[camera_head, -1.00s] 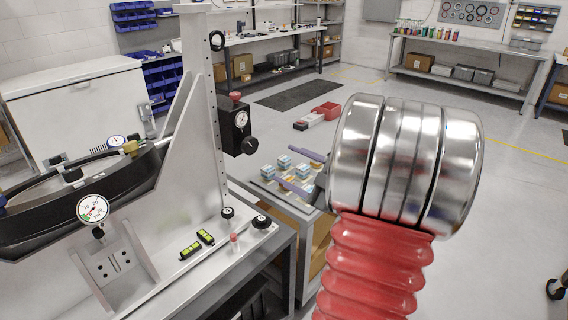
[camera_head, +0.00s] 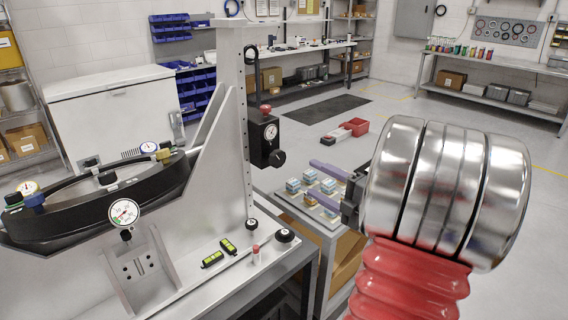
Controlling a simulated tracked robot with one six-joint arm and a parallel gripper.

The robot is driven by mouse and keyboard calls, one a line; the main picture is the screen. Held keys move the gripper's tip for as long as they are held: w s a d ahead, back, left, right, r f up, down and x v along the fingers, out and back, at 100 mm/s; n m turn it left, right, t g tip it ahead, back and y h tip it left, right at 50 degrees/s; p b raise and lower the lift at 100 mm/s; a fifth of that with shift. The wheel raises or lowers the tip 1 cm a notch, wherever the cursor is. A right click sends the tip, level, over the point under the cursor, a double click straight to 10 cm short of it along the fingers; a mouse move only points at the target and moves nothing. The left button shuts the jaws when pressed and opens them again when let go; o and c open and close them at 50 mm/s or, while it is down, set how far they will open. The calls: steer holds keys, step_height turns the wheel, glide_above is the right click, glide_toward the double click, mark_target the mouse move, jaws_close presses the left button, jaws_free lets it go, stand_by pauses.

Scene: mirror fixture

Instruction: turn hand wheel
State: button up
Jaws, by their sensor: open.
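The mirror fixture has a grey upright frame (camera_head: 232,120) and a black curved cradle (camera_head: 110,205) on its left. A black box with a dial gauge (camera_head: 264,137) is mounted on the upright. A round black knob (camera_head: 277,158) sticks out of the box's lower right; I cannot tell whether this is the hand wheel. More small black knobs (camera_head: 285,235) sit on the base. My gripper (camera_head: 318,184) has two purple fingers, spread apart and pointing left, with nothing between them. In the picture it is right of and below the black knob, apart from it. My arm hides part of the scene on the right.
A low table (camera_head: 320,228) with small blue-and-white blocks (camera_head: 310,177) shows behind and below my gripper. A white chest (camera_head: 115,115) stands behind the fixture. The floor beyond is mostly clear.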

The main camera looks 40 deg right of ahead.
mark_target(280, 160)
steer(key=n, duration=1.7)
steer(key=w, duration=1.3)
steer(key=shift+w+a, duration=0.25)
steer(key=shift+w, duration=0.1)
steer(key=shift+c, duration=0.5)
steer(key=c, duration=1)
steer(key=shift+o, duration=0.2)
